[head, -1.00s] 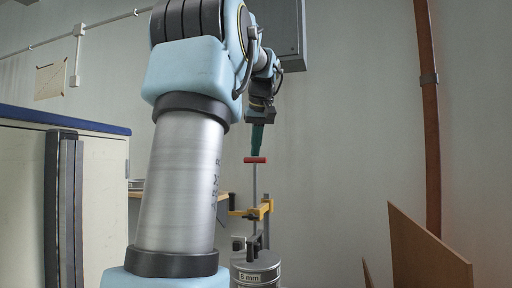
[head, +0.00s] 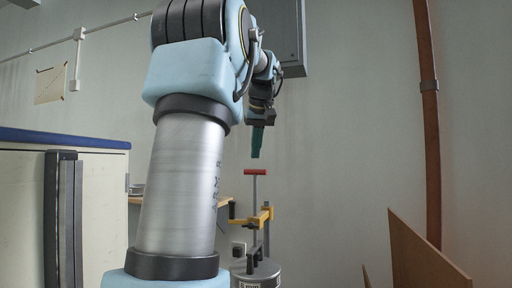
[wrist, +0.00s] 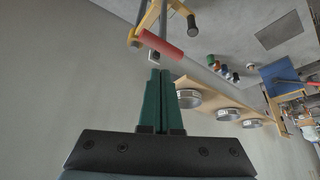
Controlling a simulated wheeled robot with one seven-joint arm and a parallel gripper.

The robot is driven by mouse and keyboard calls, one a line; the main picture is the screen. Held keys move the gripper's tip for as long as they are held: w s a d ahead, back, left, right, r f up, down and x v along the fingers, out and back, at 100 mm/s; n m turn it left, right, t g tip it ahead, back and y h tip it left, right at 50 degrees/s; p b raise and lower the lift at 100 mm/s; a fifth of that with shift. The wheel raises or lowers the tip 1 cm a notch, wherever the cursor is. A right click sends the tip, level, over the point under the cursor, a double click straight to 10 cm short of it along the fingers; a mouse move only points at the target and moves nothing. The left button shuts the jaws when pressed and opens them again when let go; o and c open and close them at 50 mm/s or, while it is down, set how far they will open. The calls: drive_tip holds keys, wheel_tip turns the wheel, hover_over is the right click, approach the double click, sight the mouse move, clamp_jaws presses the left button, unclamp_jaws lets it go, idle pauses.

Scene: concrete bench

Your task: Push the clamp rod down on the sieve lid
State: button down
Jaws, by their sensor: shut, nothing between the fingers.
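The clamp rod (head: 255,190) stands upright with a red crossbar handle (head: 255,172) on top. The red handle also shows in the wrist view (wrist: 160,45), just beyond the fingertips. The rod passes by a yellow clamp bracket (head: 264,216), above the grey sieve with its lid (head: 262,271) at the bottom edge of the head view. Black clamp parts hide some of the lid, and the frame cuts off the sieve. My gripper (head: 257,156) points down above the handle, with a visible gap between them. Its green fingers (wrist: 160,72) are together and hold nothing.
A blue-topped cabinet (head: 90,140) stands at left, a brown panel (head: 420,255) at right. A grey wall box (head: 290,40) hangs behind my arm. Space around the handle looks clear.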

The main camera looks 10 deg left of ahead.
wheel_tip(320, 180, up, 4)
drive_tip(key=p, duration=0.3)
drive_tip(key=shift+r, duration=0.1)
idle(0.5)
